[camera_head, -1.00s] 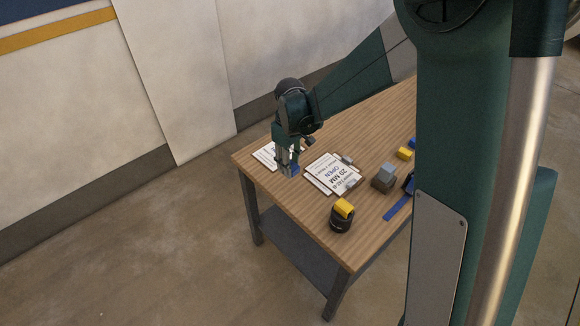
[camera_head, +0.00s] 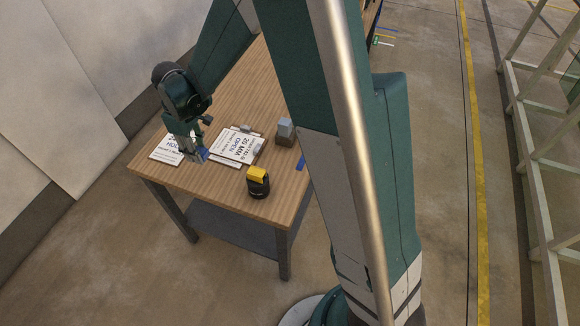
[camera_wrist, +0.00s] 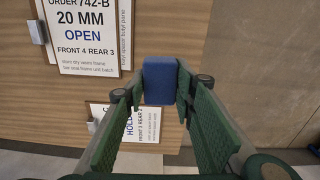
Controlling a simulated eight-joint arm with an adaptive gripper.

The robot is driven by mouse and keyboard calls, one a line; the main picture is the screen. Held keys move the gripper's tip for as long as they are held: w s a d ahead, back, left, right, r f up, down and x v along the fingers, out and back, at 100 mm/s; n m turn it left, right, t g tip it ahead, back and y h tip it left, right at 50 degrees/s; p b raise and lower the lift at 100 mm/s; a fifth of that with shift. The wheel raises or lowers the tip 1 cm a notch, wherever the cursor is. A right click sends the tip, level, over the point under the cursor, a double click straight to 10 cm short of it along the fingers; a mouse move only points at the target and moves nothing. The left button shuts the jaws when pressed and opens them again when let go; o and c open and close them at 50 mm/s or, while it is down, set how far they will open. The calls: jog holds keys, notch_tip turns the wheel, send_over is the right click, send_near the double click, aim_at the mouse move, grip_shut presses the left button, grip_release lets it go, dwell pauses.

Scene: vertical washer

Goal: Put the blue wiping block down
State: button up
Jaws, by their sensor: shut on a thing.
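The blue wiping block (camera_wrist: 160,80) sits between the fingertips of my gripper (camera_wrist: 160,88) in the wrist view, and both fingers press its sides. In the head view my gripper (camera_head: 197,152) points down over the near left end of the wooden table (camera_head: 215,185). The block shows there as a small blue patch (camera_head: 203,155) at the fingertips, partly hidden by the fingers. I cannot tell whether its underside touches the tabletop.
The "20 MM OPEN" card (camera_head: 240,146) lies right of my gripper, and the "HOLD" card (camera_head: 163,149) lies left of it. A black and yellow item (camera_head: 258,183) and a grey-topped brown block (camera_head: 285,133) stand farther right. The table edge is close.

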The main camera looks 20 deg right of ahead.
jog(key=s+d, duration=0.2)
jog(key=d, duration=0.7)
jog(key=s+d, duration=0.2)
jog(key=d, duration=0.8)
send_over(294, 168)
jog(key=shift+r+m, duration=0.1)
jog(key=shift+m, duration=0.3)
jog(key=shift+f+b, duration=0.4)
jog(key=shift+f, duration=2.55)
jog(key=shift+f+b, duration=0.35)
jog(key=shift+f, duration=1.7)
jog(key=shift+f, duration=0.15)
